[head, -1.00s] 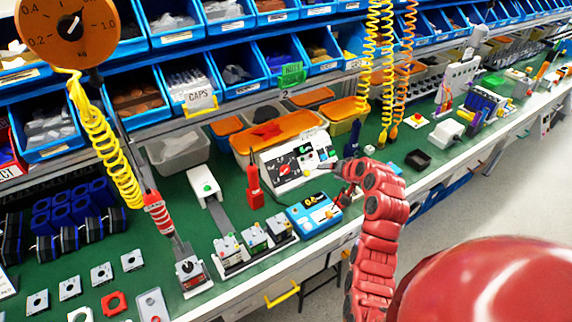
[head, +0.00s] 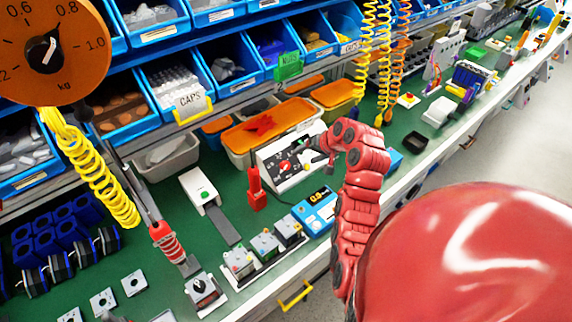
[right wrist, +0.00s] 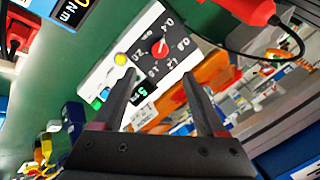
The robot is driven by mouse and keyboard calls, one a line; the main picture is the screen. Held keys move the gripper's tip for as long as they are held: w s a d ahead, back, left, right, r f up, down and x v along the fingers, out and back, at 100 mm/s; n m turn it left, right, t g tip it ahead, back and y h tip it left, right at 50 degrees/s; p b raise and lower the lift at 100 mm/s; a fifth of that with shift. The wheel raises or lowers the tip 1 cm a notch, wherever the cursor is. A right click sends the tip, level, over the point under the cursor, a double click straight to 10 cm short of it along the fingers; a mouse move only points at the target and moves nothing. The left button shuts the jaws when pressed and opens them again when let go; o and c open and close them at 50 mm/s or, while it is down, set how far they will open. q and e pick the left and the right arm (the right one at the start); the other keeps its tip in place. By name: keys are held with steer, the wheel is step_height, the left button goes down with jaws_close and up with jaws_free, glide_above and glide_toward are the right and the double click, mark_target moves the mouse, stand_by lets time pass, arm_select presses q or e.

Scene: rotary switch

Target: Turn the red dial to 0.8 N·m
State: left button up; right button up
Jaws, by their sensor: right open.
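The red dial (right wrist: 158,48) sits on a white box (right wrist: 122,60) with printed numbers around it, a yellow button and a green-lit display (right wrist: 140,91). Its pale pointer mark leans to the upper right in the right wrist view. In the head view the dial (head: 285,166) shows on the sloped face of the white box (head: 268,168). My right gripper (right wrist: 160,86) is open and empty, its fingers short of the dial and apart from it. In the head view it (head: 312,147) is over the box's right part. My left gripper is not in view.
A blue device (head: 318,210) with a lit display stands in front of the box. A red upright tool (head: 256,190) stands left of it. Orange-lidded bins (head: 262,132) are behind. A yellow coiled cord (head: 95,165) hangs at left.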

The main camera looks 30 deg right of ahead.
mark_target(286, 166)
steer(key=p+x, duration=0.3)
steer(key=x, duration=0.8)
steer(key=shift+r+p, duration=0.1)
steer(key=shift+p, duration=0.2)
steer(key=shift+x, duration=1.3)
jaws_close()
